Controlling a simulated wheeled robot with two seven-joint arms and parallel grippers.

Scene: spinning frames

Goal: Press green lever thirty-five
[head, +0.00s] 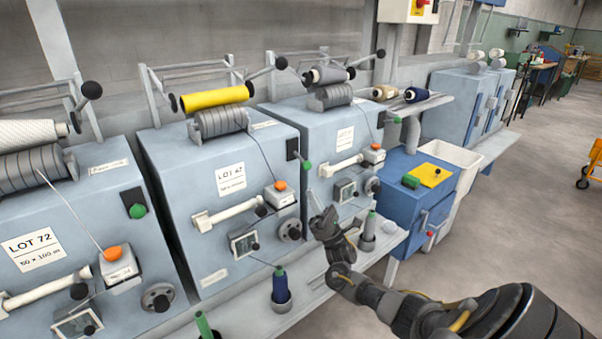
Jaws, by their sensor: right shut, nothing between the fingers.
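Green-tipped levers sit on the right edges of the machine fronts. My right gripper (316,208), on a dark arm from the lower right, is shut and empty. In the picture it is just below and right of the middle machine's green lever, apart from it. My left gripper is out of view.
The near left machine (90,184) reads LOT 72; the middle machine (184,160) and far machine (285,125) stand beyond it. A shelf with a dark blue spool (280,286) runs below. A blue cabinet (418,193) stands right. Open floor (535,180) lies further right.

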